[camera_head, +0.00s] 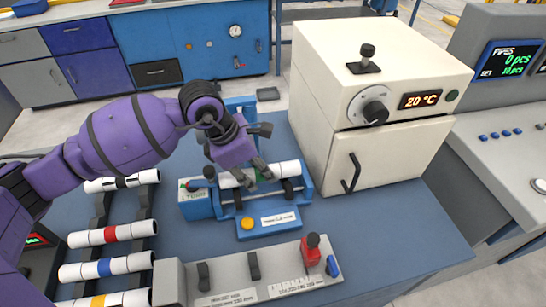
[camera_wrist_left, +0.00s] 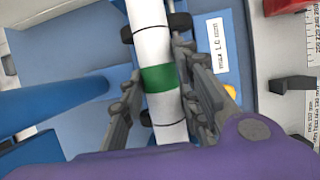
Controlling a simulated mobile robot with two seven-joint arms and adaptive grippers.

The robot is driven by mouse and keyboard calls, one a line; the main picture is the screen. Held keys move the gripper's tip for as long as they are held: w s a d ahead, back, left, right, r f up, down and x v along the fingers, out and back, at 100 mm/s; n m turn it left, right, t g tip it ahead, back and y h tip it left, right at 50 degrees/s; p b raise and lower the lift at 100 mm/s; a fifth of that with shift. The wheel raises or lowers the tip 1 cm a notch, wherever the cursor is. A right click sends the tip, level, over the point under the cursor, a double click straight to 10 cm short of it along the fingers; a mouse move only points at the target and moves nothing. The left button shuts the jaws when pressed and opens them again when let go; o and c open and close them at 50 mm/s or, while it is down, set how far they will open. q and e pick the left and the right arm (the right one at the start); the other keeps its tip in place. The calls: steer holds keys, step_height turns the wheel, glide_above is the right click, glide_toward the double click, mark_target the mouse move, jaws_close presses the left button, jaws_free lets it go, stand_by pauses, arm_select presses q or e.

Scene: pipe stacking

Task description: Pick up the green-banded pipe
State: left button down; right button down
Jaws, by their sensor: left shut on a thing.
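The green-banded pipe (camera_head: 286,169) is white with a green band and lies across the blue fixture (camera_head: 287,219) on the table in the head view. My left gripper (camera_head: 255,174) reaches down over the pipe's middle and partly hides the band. In the left wrist view the pipe (camera_wrist_left: 150,42) runs between the two fingers of my left gripper (camera_wrist_left: 159,66), which are shut on it around the green band (camera_wrist_left: 158,79). The pipe still appears to be in the fixture, near its black rollers. My right gripper is not in view.
A rack at the left holds pipes with black, red (camera_head: 112,234), blue (camera_head: 106,268) and yellow bands. A cream oven (camera_head: 385,80) stands close at the right. A grey gauge block (camera_head: 250,277) with a red knob lies in front. Blue table shows at right.

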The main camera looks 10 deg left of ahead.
mark_target(257, 170)
arm_select(q)
step_height(257, 170, up, 16)
steer(key=shift+r, duration=0.15)
stand_by(0.3)
stand_by(0.8)
